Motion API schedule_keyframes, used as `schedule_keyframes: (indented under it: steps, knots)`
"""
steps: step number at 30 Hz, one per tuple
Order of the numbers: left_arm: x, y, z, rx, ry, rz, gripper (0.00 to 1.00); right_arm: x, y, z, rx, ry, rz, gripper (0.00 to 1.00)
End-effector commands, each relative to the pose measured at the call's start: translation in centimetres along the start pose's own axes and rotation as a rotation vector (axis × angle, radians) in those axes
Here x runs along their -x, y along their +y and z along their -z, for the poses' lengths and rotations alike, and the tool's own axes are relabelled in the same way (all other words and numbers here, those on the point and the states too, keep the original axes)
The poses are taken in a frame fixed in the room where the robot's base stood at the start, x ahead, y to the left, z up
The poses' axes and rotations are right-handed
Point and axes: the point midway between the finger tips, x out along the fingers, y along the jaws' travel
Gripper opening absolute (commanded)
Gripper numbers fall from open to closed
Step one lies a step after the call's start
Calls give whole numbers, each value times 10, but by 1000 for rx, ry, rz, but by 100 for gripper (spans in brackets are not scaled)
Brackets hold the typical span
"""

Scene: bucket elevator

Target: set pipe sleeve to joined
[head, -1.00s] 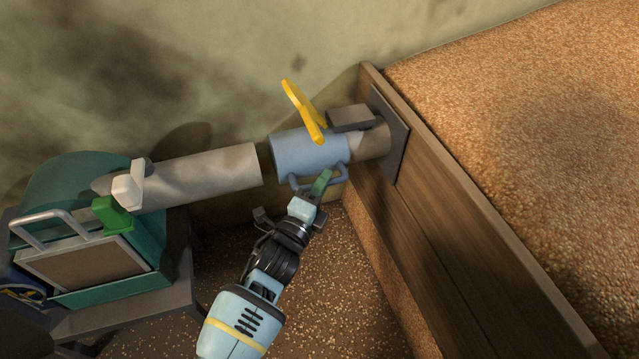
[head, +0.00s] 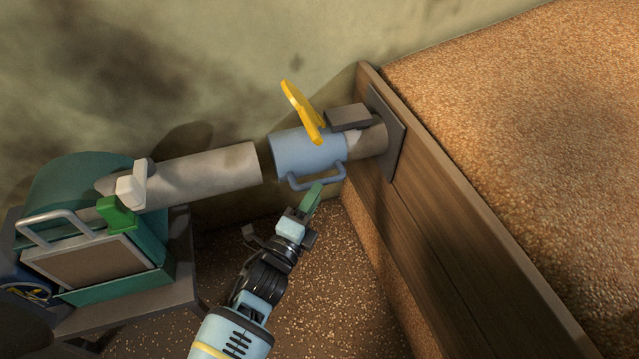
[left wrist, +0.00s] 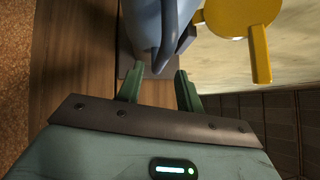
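The blue-grey pipe sleeve (head: 303,152) sits around the right-hand pipe stub (head: 367,142). A narrow dark gap parts the sleeve's left end from the long grey pipe (head: 205,176). The sleeve has a U-shaped handle (head: 318,183) on its near side; sleeve (left wrist: 146,18) and handle (left wrist: 176,35) also show in the left wrist view. My left gripper (head: 316,194) is just below the handle. Its green fingers (left wrist: 157,85) are apart with nothing between them, and the handle lies beyond their tips. My right gripper is not in view.
A yellow lever (head: 303,110) rises behind the sleeve, with a dark block (head: 348,117) beside it. A wooden grain bin wall (head: 440,210) bounds the right side. A green machine (head: 80,185) stands at left. Loose grain covers the floor (head: 310,290).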

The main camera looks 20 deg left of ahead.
Motion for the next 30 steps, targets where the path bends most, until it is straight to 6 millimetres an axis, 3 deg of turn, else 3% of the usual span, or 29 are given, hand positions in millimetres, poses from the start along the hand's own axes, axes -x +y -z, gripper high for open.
schedule_keyframes:
  steps: [6, 25, 30]
  knots:
    - [24, -1, 0, 0, 1, 0, 36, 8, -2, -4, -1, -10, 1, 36]
    - [28, -1, 1, 1, 1, 1, 36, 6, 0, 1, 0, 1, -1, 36]
    - [42, -10, -3, 55, -7, -32, 36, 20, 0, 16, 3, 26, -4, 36]
